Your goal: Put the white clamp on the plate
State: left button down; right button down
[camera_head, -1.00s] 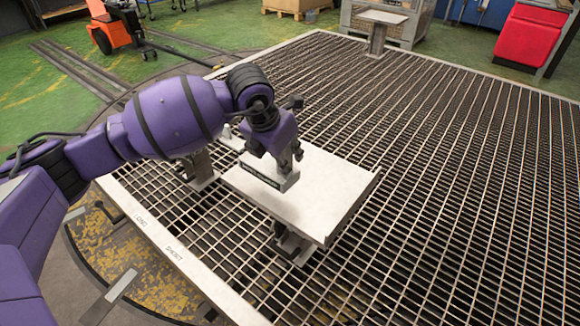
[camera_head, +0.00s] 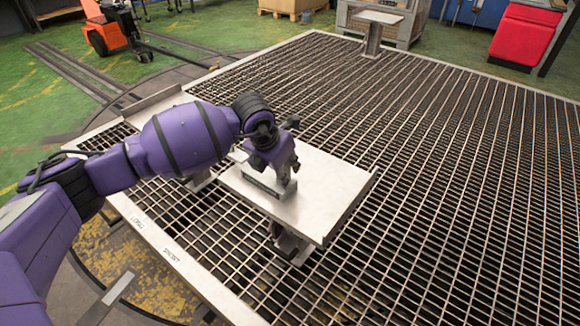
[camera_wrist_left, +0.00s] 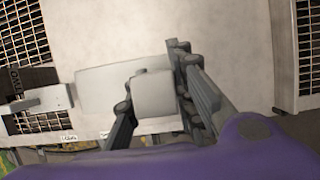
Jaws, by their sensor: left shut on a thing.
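The white clamp (camera_head: 266,184), a pale grey-white bar-like piece, is in my left gripper (camera_head: 280,172), low over the left part of the plate (camera_head: 333,184). The head view does not clearly show whether its underside touches the plate. The plate is a flat pale metal sheet with a raised right edge, held on supports above the grating. In the left wrist view, the fingers of my left gripper (camera_wrist_left: 155,112) are closed on both sides of a pale block of the clamp (camera_wrist_left: 153,94), with the pale plate (camera_wrist_left: 130,35) behind. My right gripper is not in view.
Dark metal grating (camera_head: 440,190) spreads around the plate, with open room to the right. A small pedestal (camera_head: 373,38) stands at the back. A metal tray (camera_head: 150,104) lies beyond my left arm. A red bin (camera_head: 527,36) is far right.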

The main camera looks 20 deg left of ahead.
pick_arm(q)
jog(key=c, duration=1.5)
grip_release()
jog(key=shift+f, duration=0.1)
